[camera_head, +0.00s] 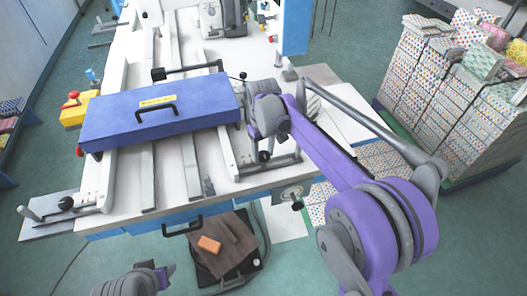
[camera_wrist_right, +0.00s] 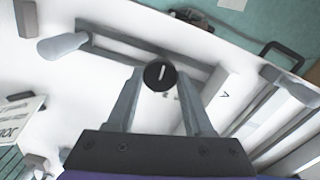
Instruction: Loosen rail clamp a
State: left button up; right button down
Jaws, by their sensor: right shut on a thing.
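A black round knob (camera_wrist_right: 159,75) with a white line on its face sits on a rail clamp, between the fingertips of my right gripper (camera_wrist_right: 160,82) in the right wrist view. My right gripper is shut on this knob. In the head view my right wrist (camera_head: 270,115) is over the right end of the blue case, and a dark knob (camera_head: 264,156) shows just below it. Another clamp with a black knob (camera_head: 66,203) sits at the table's front left. Only a part of my left arm shows at the bottom edge.
A long blue case (camera_head: 160,112) with a black handle lies across the rails (camera_head: 148,178) on the white table. Stacked patterned boxes (camera_head: 430,100) stand at the right. A dark mat with a brown cloth (camera_head: 222,245) and an orange block is below the table's front.

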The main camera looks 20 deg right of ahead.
aim_at(263, 155)
jog(key=shift+n, duration=0.8)
jog(key=shift+c, duration=1.4)
grip_release()
notch_tip(263, 155, up, 11)
jog(key=shift+p, duration=0.35)
jog(key=shift+s, duration=0.1)
jog(key=s+d+f+m+t, duration=0.1)
jog(key=s+f, duration=0.3)
jog(key=s, duration=0.4)
jog(key=s+d+f+m+t, duration=0.1)
jog(key=s+f, duration=0.3)
jog(key=s, duration=0.5)
jog(key=s+f+m+t, duration=0.3)
jog(key=s, duration=0.6)
jog(key=shift+d+f+p, duration=0.4)
